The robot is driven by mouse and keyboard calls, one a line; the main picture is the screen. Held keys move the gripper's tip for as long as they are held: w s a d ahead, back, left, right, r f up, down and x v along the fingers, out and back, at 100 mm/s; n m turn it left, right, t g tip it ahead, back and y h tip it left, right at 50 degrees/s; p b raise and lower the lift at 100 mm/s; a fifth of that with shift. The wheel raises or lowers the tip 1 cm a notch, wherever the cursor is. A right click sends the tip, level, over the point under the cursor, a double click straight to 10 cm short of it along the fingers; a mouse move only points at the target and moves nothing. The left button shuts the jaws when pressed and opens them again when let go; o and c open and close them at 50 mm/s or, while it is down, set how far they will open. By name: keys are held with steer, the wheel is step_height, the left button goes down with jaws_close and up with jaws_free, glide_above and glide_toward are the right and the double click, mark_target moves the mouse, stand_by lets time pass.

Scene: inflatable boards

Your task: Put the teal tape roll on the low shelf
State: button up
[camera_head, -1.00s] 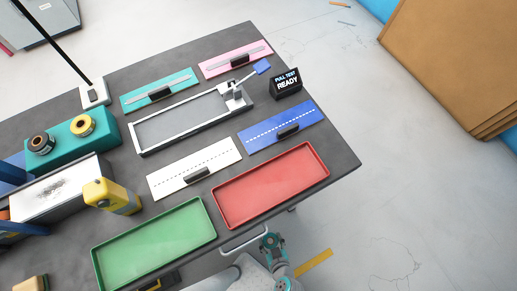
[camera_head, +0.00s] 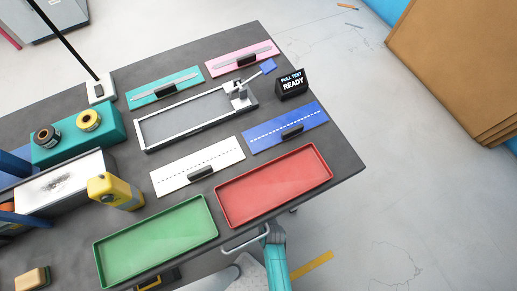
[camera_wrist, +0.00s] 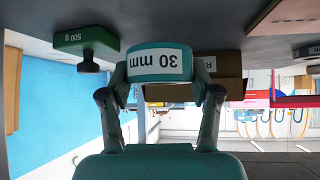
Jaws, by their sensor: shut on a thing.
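The teal tape roll (camera_wrist: 158,65), with a white "30 mm" label, is between the two fingers of my gripper (camera_wrist: 161,88) in the upside-down wrist view. My gripper is shut on it. The roll is close to a dark grey surface (camera_wrist: 160,18), which seems to be the low shelf. I cannot tell whether they touch. In the head view my gripper and the roll are hidden; only part of my arm shows at the table's front edge.
In the wrist view, a green 500 g weight (camera_wrist: 85,42) and a cardboard box (camera_wrist: 228,68) stand on the dark surface near the roll. In the head view, the bench (camera_head: 335,150) carries a red tray (camera_head: 275,185), a green tray (camera_head: 155,240), boards and a teal spool holder (camera_head: 75,138).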

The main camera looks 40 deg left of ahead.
steer(key=shift+w+a+f, duration=0.1)
steer(key=shift+a+f, duration=0.05)
steer(key=shift+f, duration=1.65)
steer(key=shift+f, duration=0.1)
steer(key=o, duration=1.3)
steer(key=v, duration=1.2)
